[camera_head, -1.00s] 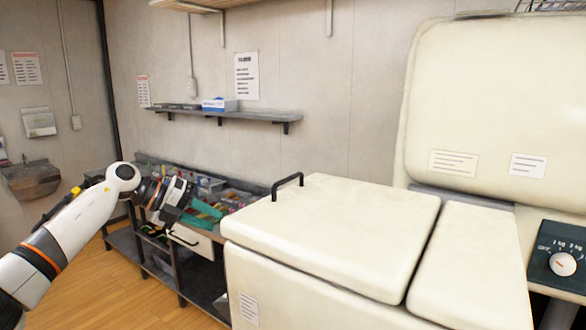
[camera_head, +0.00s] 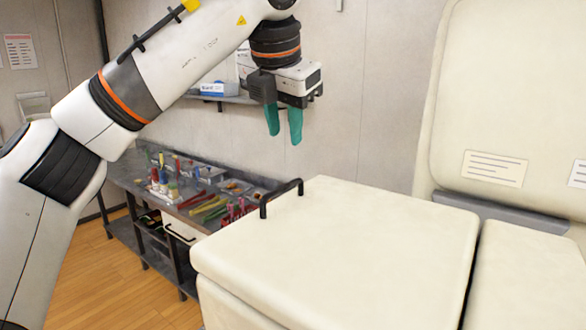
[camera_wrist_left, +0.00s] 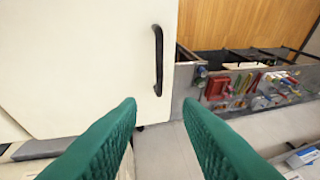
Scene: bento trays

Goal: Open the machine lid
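The cream machine lid (camera_head: 350,235) lies flat and shut on the machine body (camera_head: 222,308). A black bar handle (camera_head: 282,194) stands at its far left edge. My left gripper (camera_head: 283,138) points down above and behind the handle, apart from it, with its green fingers apart and nothing between them. In the left wrist view the lid (camera_wrist_left: 90,60) fills the left side, and the handle (camera_wrist_left: 158,60) lies ahead of the open fingers (camera_wrist_left: 158,104). My right gripper is not in view.
A raised cream panel (camera_head: 510,100) stands behind the machine at the right. A low counter (camera_head: 130,172) with bottles, utensils and trays is left of the machine. A wall shelf (camera_head: 212,98) is behind my left arm. The air above the lid is clear.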

